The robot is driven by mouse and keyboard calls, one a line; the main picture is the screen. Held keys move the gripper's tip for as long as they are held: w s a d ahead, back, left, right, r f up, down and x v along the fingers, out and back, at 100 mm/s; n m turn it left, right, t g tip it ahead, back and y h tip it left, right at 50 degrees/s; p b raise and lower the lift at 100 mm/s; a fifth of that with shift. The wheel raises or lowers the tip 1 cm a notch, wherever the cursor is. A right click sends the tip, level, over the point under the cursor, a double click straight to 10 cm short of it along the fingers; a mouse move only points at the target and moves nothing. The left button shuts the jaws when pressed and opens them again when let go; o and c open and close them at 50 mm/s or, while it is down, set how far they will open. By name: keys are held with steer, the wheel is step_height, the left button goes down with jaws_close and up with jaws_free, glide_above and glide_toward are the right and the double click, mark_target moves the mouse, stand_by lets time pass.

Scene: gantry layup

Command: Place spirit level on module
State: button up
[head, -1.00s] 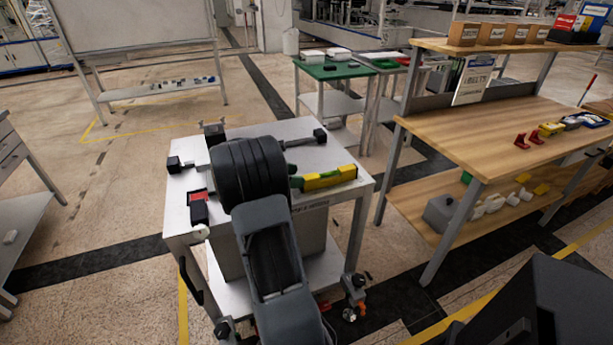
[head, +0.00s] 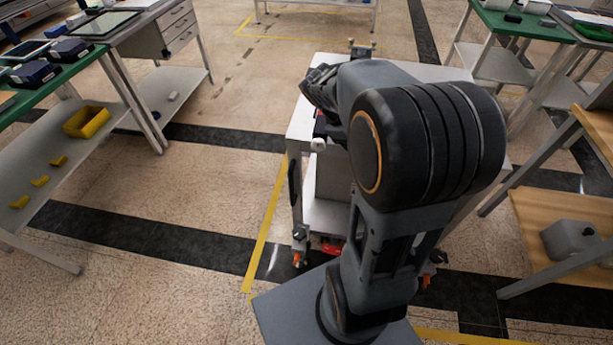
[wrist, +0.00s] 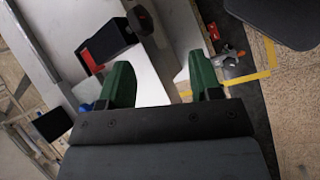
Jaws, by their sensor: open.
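The yellow and black spirit level is not visible in either current view; my arm hides much of the white cart top (head: 304,122) in the head view. I cannot make out a separate module on that top. My gripper (wrist: 162,84) has two green fingers spread wide with nothing between them. In the wrist view it is over the cart's edge, close to a black clamp block with a red lever (wrist: 107,42). In the head view my arm covers the gripper.
A black clamp (head: 361,48) stands at the cart's far edge. A green-topped bench (head: 40,78) is at left, with a yellow bin (head: 87,121) on its shelf. A wooden workbench (head: 598,125) is at right. Open floor lies left of the cart.

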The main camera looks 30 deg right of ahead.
steer(key=s+a+m+t+y, duration=0.2)
steer(key=a+m+y, duration=0.1)
steer(key=a, duration=0.6)
steer(key=s+a+f+m+t+y, duration=0.1)
steer(key=s+a+m+t+y, duration=0.2)
steer(key=a, duration=0.5)
steer(key=shift+s+a+t, duration=0.2)
steer(key=shift+a+t, duration=0.1)
steer(key=shift+a, duration=0.05)
steer(key=shift+r, duration=0.15)
